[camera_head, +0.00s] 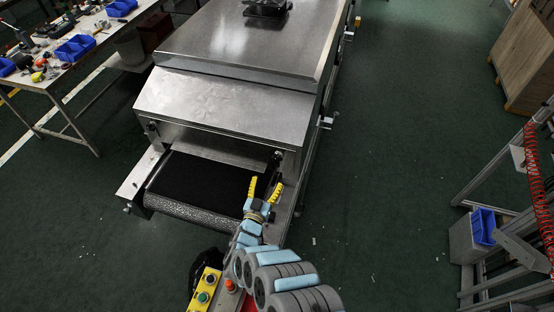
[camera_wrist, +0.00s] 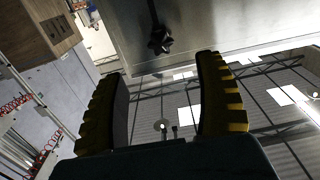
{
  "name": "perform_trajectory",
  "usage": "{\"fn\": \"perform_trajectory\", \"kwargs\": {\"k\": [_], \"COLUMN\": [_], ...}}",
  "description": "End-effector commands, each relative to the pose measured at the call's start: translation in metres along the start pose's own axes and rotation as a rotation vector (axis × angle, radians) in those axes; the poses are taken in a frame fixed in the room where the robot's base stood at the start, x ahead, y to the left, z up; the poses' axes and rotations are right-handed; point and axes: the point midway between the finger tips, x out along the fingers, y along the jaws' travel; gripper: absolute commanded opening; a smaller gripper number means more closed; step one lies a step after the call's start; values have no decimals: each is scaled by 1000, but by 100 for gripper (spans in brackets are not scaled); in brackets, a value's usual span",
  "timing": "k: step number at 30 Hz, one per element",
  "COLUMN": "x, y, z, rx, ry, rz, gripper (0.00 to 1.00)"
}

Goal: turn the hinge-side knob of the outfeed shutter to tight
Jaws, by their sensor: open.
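A dark star-shaped knob (camera_wrist: 160,40) stands on a stem against a bright metal panel (camera_wrist: 220,25) in the wrist view. It is beyond my fingertips, near the line between them, and not touched. In the head view, a small dark knob (camera_head: 277,156) shows at the right of the dryer's outfeed opening, just past my gripper (camera_head: 265,188); another dark fitting (camera_head: 152,128) is at the left. Which one is hinge-side, and how tight it is, I cannot tell. My gripper is open and empty, its yellow-padded fingers apart; it also shows in the wrist view (camera_wrist: 158,85).
The black conveyor belt (camera_head: 200,185) lies left of my gripper, below the dryer's metal hood (camera_head: 225,95). A yellow button box (camera_head: 205,290) stands near my arm. A cluttered workbench (camera_head: 60,60) is at the upper left. The green floor to the right is mostly clear.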

Motion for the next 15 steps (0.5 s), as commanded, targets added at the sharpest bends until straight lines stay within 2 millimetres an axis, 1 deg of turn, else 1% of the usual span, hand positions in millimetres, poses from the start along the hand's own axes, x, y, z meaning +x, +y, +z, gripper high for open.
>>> {"fn": "perform_trajectory", "kwargs": {"k": [6, 15], "x": [24, 50], "y": [0, -1], "z": [0, 1], "rx": [2, 2], "ry": [3, 1], "rz": [1, 0], "gripper": [70, 70]}}
